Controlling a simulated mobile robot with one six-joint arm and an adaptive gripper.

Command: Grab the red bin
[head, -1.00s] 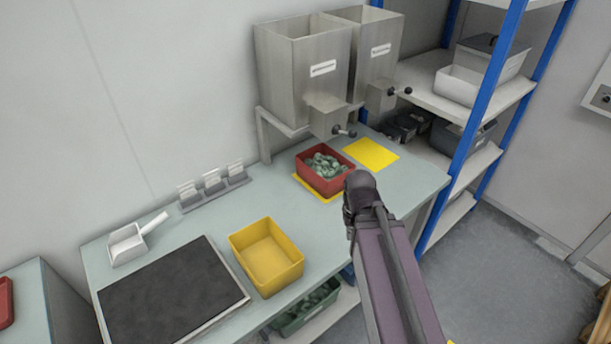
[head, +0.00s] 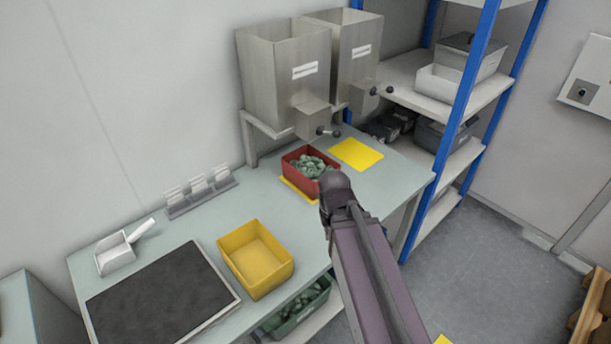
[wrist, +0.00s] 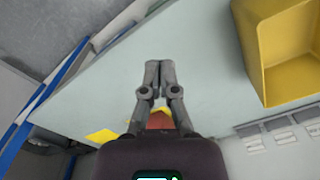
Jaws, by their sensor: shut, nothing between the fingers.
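The red bin (head: 297,174) stands on the bench under the left metal hopper's outlet, on a yellow mat, and holds several grey-green caps. In the head view my arm hides its front right part, and my gripper's fingers are hidden behind my wrist. In the wrist view my gripper (wrist: 153,64) is shut and empty, pointing over bare bench. A small part of the red bin (wrist: 160,120) shows behind the fingers, near the gripper's base. The fingers are not around the bin.
A yellow bin (head: 256,262) stands left of the red bin, beside a dark mat (head: 160,300). Two metal hoppers (head: 285,80) overhang the back. A yellow patch (head: 356,153) is bare. A blue-framed shelf (head: 462,110) stands right. A green bin (head: 297,312) sits below the bench.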

